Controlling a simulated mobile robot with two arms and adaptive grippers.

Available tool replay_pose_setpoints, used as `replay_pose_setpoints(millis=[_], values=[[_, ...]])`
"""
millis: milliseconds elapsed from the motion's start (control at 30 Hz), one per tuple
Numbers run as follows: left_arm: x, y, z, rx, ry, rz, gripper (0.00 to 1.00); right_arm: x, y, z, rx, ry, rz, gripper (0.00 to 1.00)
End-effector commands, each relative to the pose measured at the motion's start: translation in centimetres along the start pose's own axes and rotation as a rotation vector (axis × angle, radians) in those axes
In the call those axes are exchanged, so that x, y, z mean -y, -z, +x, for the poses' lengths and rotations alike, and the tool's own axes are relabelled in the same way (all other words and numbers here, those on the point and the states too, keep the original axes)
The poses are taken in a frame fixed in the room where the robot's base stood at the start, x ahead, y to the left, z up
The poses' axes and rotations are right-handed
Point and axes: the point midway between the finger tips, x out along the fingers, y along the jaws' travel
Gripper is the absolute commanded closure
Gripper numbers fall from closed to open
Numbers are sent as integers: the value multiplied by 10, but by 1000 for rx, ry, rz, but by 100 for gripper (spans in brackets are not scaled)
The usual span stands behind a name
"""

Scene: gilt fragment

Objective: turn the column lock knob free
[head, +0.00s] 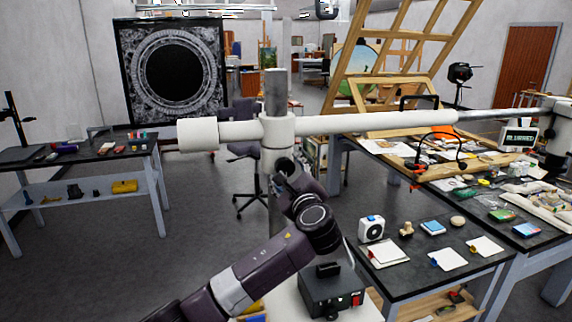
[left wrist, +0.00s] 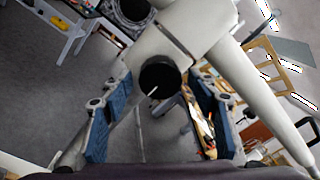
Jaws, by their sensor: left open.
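The column lock knob (left wrist: 160,78) is a black round knob with a white mark, on the white collar of the stand in the left wrist view. The white collar (head: 278,130) sits on the grey column (head: 276,92) and carries a long horizontal boom (head: 375,122). My left gripper (head: 289,178) is at the column just below the collar; my wrist hides much of it. In the left wrist view its blue-padded fingers (left wrist: 160,108) are open, one on each side of the knob in the picture, with gaps visible. The white mark slants up to the right. My right gripper is not in view.
A black box (head: 332,292) with a red switch stands at the column's foot. A dark worktable (head: 405,285) with small items is at right; another table (head: 90,150) is at left. The boom spans rightward over a cluttered bench. Grey floor (head: 190,225) is clear at left.

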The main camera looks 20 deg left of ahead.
Motion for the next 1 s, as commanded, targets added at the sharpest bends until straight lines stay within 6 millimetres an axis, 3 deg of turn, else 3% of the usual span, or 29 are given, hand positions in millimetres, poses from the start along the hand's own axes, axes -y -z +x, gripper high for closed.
replay_pose_setpoints(millis=[400,767,1000], values=[[-1,0,10,-1,0,-2,46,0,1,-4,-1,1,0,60],[-1,0,10,-1,0,-1,86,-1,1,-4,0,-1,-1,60],[-1,2,10,-1,1,-19,88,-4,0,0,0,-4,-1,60]])
